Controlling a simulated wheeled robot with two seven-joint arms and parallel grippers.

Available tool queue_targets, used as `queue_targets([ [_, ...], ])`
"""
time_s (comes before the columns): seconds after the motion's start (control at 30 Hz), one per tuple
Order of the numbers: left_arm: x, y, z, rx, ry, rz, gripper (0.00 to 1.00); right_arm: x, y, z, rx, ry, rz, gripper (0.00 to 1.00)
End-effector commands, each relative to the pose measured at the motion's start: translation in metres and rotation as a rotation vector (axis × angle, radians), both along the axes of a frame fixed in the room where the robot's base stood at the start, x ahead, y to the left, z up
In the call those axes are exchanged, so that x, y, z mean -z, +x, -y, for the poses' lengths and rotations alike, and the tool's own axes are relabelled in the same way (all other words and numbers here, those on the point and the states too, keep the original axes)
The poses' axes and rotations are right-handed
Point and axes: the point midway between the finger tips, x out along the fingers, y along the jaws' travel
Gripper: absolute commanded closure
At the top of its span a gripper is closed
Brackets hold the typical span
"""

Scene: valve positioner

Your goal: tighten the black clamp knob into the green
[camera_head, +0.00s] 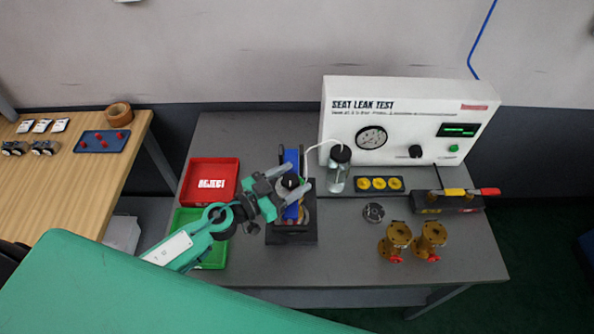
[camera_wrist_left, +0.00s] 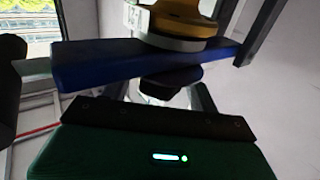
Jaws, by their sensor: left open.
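The black clamp knob (camera_head: 291,181) sits on top of a blue clamp bar (camera_head: 292,160) in the fixture with a black base (camera_head: 292,238). My left gripper (camera_head: 292,179) is open, with its two grey fingers on either side of the knob. I cannot tell whether the fingers touch it. In the left wrist view a dark knob shape (camera_wrist_left: 172,80) shows beside the blue bar (camera_wrist_left: 110,65), with a brass part (camera_wrist_left: 182,20) beyond the bar. The gripper hides part of the fixture. No green mark is visible on the clamp. My right gripper is not in view.
A red reject tray (camera_head: 200,198) and a green tray (camera_head: 185,217) lie left of the fixture. A glass bottle (camera_head: 338,175) with a tube stands close at its right. The seat leak test box (camera_head: 400,100) stands behind. Two brass valves (camera_head: 396,240) stand at right.

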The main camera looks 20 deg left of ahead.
Motion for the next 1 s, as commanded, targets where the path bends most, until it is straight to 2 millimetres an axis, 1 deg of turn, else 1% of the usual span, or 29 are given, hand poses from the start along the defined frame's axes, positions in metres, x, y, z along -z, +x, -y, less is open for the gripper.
queue_targets([
  [0.03, -0.0022, 0.0051, 0.0036, -0.001, -0.003, 0.0, 0.4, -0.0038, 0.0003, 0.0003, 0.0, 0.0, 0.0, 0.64],
  [0.1, -0.0017, 0.0096, 0.0071, -0.001, -0.001, 0.0, 0.4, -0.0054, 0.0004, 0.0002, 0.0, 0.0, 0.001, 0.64],
  [0.2, -0.0006, 0.0133, 0.0105, 0.0, -0.001, -0.001, 0.4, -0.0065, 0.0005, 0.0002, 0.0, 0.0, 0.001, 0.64],
  [0.5, 0.0003, 0.0147, 0.0119, 0.001, -0.001, -0.001, 0.4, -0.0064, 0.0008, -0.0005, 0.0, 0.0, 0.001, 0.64],
  [0.53, 0.0003, 0.0147, 0.0119, 0.001, -0.001, -0.001, 0.42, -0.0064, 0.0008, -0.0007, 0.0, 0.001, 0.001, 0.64],
  [0.67, 0.0002, 0.0146, 0.0118, 0.001, -0.001, -0.001, 0.67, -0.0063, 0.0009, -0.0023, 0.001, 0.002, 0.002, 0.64],
  [0.7, 0.0002, 0.0146, 0.0118, 0.001, -0.001, -0.001, 0.75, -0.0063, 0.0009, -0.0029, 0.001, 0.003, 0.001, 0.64],
  [0.73, 0.0002, 0.0146, 0.0118, 0.001, -0.001, -0.001, 0.81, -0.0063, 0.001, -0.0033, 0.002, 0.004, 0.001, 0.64],
  [0.77, 0.0002, 0.0146, 0.0118, 0.001, -0.001, -0.001, 0.84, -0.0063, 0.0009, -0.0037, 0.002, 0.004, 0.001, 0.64],
  [1.0, 0.0005, 0.0146, 0.0117, 0.017, -0.001, -0.001, 0.84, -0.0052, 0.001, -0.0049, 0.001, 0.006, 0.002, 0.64],
])
